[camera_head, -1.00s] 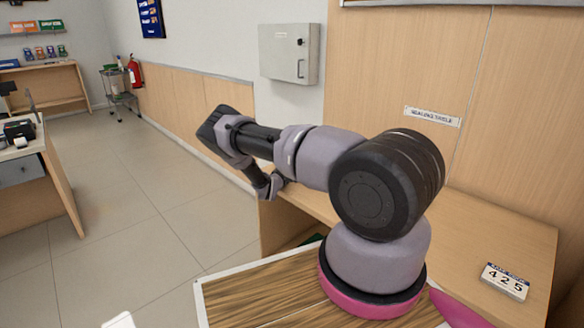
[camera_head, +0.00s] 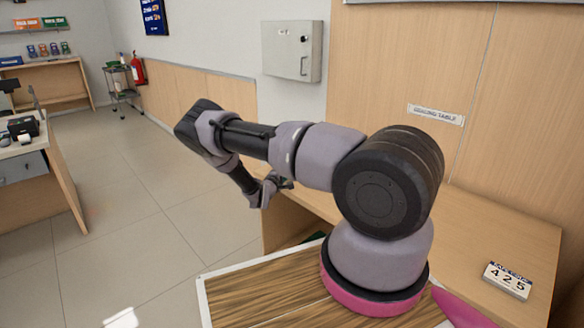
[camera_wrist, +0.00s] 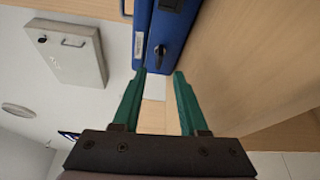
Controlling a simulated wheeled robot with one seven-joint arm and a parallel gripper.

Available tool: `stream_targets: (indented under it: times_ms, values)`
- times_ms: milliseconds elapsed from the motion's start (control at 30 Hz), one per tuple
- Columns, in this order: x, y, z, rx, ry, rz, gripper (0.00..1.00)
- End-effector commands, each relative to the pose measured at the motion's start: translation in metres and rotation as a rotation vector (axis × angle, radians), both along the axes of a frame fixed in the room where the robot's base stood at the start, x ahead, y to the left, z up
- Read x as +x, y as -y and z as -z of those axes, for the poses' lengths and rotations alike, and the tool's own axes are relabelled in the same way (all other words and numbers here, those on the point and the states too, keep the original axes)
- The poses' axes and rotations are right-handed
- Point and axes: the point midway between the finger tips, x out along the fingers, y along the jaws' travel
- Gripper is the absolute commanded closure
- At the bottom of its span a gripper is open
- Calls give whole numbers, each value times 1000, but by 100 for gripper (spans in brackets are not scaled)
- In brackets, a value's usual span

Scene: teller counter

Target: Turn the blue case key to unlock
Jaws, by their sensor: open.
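The blue case (camera_wrist: 172,28) shows at the top of the wrist view, cut off by the frame edge. A dark key (camera_wrist: 159,54) sits on its face, with a pale label (camera_wrist: 139,42) to its left. My gripper (camera_wrist: 160,73) has two green fingers, apart and empty. Their tips are just below the key in the picture, one on each side of its line; contact is not visible. In the head view my arm hides the case, and the gripper's fingers cannot be made out.
A wooden sealing table (camera_head: 490,228) runs along the panelled wall. A white number block (camera_head: 507,281) stands on its right part. A grey wall cabinet (camera_head: 291,52) hangs behind my arm. The tiled floor on the left is clear.

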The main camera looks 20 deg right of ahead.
Motion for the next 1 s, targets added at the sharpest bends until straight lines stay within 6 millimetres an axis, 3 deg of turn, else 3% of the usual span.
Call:
stream_targets:
  times_ms: [233, 767, 867, 1000]
  values:
    - [-19, -20, -1, -1, -1, 0, 57]
    - [-20, -21, -3, 2, 2, 5, 57]
    - [-22, -17, -17, 20, 16, 45, 57]
    - [-31, -4, -62, 92, 54, 186, 57]
